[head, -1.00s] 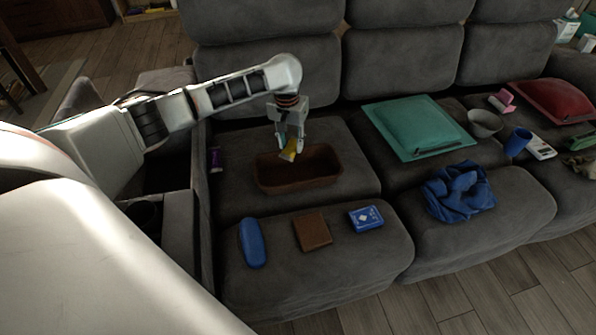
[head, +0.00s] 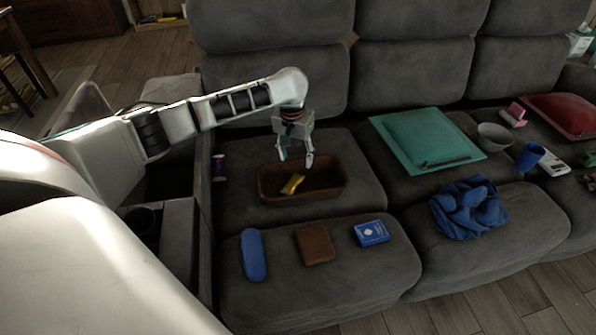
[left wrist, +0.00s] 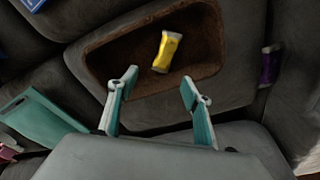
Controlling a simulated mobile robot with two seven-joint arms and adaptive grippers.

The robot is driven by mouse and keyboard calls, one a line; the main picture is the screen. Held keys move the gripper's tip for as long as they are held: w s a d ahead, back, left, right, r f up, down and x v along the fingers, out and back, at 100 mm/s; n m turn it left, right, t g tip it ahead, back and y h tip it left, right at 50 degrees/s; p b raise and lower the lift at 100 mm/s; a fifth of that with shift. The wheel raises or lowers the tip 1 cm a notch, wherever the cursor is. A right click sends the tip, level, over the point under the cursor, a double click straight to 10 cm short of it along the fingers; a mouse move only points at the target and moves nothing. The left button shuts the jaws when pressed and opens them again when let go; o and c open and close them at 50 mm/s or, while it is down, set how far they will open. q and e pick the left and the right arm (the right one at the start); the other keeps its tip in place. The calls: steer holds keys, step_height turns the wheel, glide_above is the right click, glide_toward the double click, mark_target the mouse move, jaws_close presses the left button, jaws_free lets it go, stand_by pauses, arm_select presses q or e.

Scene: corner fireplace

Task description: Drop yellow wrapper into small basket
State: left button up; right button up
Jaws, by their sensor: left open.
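The yellow wrapper (head: 292,184) lies inside the small brown basket (head: 328,193) on the left sofa seat. In the left wrist view the wrapper (left wrist: 167,51) rests on the floor of the basket (left wrist: 98,61), clear of the fingers. My left gripper (head: 296,161) is open and empty just above the basket, by its back side. Its two teal fingers (left wrist: 155,92) stand wide apart in the left wrist view. My right gripper is not in view.
A purple item (head: 219,167) lies left of the basket. In front are a blue case (head: 253,254), a brown wallet (head: 315,245) and a blue card box (head: 371,233). To the right are a green cushion (head: 422,135), a blue cloth (head: 468,208) and a grey bowl (head: 495,135).

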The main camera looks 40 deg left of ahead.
arm_select(q)
step_height(320, 180, up, 12)
steer(key=s, duration=0.1)
steer(key=shift+s+d, duration=0.15)
steer(key=shift+s, duration=0.05)
stand_by(0.5)
